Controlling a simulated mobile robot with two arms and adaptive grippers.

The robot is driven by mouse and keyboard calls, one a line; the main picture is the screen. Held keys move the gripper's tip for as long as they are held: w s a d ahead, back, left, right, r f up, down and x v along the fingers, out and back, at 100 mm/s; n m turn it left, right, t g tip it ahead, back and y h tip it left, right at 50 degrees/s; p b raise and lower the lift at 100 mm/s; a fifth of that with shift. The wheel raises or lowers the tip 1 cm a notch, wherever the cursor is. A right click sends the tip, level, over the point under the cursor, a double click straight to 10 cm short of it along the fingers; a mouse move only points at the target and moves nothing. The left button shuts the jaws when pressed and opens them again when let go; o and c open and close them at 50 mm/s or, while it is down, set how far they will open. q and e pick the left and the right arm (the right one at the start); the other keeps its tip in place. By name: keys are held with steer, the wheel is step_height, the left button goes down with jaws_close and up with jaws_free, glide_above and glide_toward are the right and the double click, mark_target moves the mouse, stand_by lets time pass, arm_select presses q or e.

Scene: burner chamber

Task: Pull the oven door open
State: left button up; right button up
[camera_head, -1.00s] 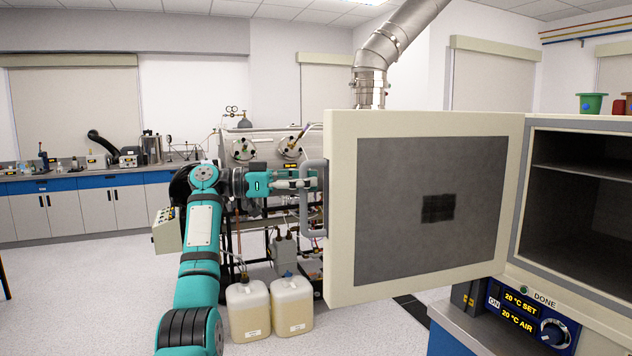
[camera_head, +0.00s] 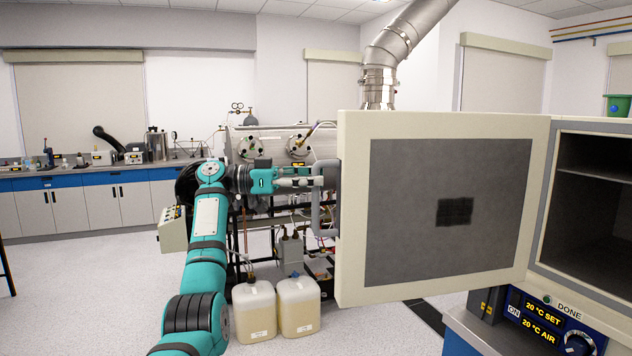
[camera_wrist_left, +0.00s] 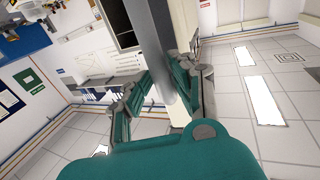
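The oven door (camera_head: 530,150) stands swung wide open in the head view, its grey inner panel (camera_head: 400,220) facing me. Its grey bar handle (camera_head: 317,215) is at the door's free left edge; the bar also runs between the fingers in the left wrist view (camera_wrist_left: 158,35). My left gripper (camera_head: 318,180) reaches the upper part of the handle from the left. In the wrist view its fingers (camera_wrist_left: 168,78) lie on both sides of the bar, close against it. Where they touch is partly hidden. My right gripper is not in view.
The oven cavity (camera_head: 590,210) is open at right, above a control panel (camera_head: 545,320). A piped apparatus (camera_head: 285,145) is behind the handle. The floor (camera_head: 90,300) at left is clear.

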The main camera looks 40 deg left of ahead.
arm_select(q)
steer(key=shift+o, duration=1.2)
steer(key=shift+s, duration=0.1)
steer(key=shift+w+d+f, duration=0.1)
steer(key=shift+w+d, duration=0.2)
steer(key=shift+w, duration=0.15)
steer(key=v, duration=1.2)
steer(key=shift+s, duration=0.15)
